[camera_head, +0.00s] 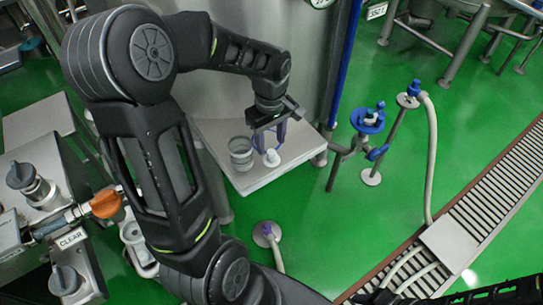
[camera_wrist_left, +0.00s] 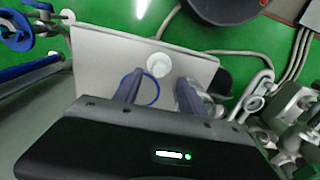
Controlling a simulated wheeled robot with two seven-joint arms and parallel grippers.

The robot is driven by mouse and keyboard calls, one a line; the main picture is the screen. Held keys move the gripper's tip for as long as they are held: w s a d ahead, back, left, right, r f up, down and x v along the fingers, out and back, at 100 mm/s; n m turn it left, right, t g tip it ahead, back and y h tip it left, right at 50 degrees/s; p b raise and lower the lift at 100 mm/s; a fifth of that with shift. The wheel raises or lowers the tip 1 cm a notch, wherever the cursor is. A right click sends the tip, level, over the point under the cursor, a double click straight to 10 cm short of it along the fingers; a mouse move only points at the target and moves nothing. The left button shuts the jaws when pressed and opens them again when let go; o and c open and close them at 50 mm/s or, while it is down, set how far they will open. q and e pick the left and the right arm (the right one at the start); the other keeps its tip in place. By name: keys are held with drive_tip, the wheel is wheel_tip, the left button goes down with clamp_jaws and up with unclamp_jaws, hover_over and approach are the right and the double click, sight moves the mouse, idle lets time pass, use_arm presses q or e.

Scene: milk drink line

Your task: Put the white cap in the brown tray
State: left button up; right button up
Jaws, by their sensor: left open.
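The white cap (camera_head: 272,157) lies on a light grey platform (camera_head: 262,182) beside a steel tank. In the left wrist view the cap (camera_wrist_left: 159,63) is a small white disc just beyond the fingertips. My left gripper (camera_head: 269,137) is open above the platform, with its two purple-grey fingers pointing down close to the cap. The fingers (camera_wrist_left: 155,82) show apart in the wrist view, and the cap is not clearly between them. I see no brown tray in either view. My right gripper is not clearly in view.
A grey ribbed cup (camera_head: 240,153) stands on the platform left of the cap. A thin blue ring (camera_wrist_left: 151,90) shows near the fingers. A blue-topped stand (camera_head: 367,120) is right of the platform. Green floor is open beyond it, toward a drain grate (camera_head: 490,205).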

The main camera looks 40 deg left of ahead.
sight(271, 151)
use_arm(q)
wheel_tip(271, 151, down, 5)
drive_tip(key=shift+w+f+p, duration=0.1)
drive_tip(key=shift+p, duration=0.35)
drive_tip(key=shift+c, duration=0.2)
idle(0.4)
clamp_jaws()
idle(0.3)
idle(0.3)
